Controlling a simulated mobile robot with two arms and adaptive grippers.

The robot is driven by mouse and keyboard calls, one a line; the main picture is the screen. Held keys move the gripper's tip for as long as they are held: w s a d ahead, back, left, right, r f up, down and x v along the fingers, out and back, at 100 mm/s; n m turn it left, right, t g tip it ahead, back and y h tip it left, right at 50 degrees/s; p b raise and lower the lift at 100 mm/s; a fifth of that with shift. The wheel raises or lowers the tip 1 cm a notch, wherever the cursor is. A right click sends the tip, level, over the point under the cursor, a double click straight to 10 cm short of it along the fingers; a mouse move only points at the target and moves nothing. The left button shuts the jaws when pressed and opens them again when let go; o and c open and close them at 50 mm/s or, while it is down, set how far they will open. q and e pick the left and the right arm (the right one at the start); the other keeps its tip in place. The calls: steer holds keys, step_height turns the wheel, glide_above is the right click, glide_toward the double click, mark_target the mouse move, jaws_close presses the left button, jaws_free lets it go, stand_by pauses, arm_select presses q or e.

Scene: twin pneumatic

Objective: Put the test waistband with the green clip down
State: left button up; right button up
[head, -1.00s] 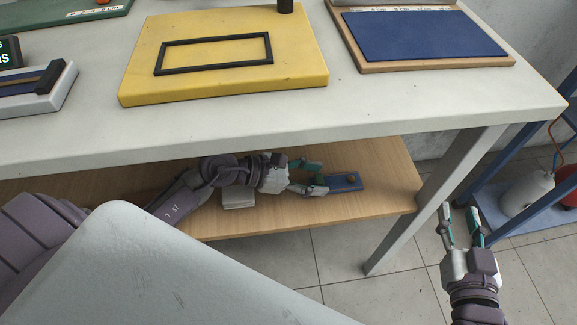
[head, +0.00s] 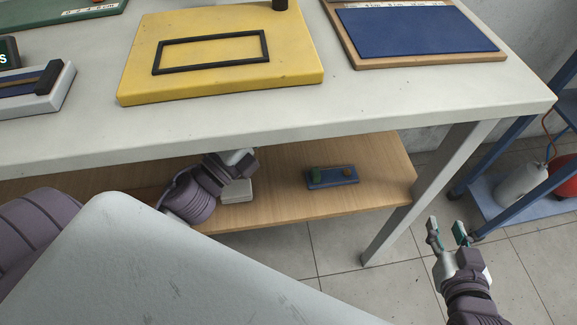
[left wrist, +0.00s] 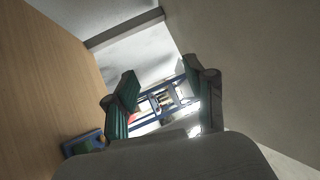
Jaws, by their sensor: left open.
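The test waistband (head: 332,179) is a short blue strip lying on the wooden lower shelf. A green clip (head: 316,174) sits at its left end and a brown-orange piece at its right. In the left wrist view, part of the blue strip (left wrist: 80,146) shows at the lower left, outside my fingers. My left gripper (left wrist: 163,93) is open and empty, apart from the waistband. In the head view its wrist is left of the waistband and its fingers are hidden. My right gripper (head: 447,228) is open and empty, beyond the table's right leg.
The white tabletop (head: 400,100) overhangs the wooden shelf (head: 270,215). A yellow board (head: 220,85) with a black frame and a blue mat (head: 415,37) are on top. A blue rack (head: 520,135) stands at right.

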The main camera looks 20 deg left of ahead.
mark_target(317, 178)
arm_select(q)
steer(key=s+d+f+n+g+y, duration=0.1)
steer(key=d+f+n+g, duration=0.1)
steer(key=n, duration=0.4)
steer(key=s+d+f+n+g+y, duration=0.1)
steer(key=d+f+n+g, duration=0.1)
steer(key=f+n, duration=0.3)
steer(key=s+d+f+n+g+y, duration=0.1)
steer(key=d+f+n+g+y, duration=0.1)
steer(key=n, duration=0.7)
steer(key=shift+f, duration=0.8)
steer(key=shift+a, duration=0.1)
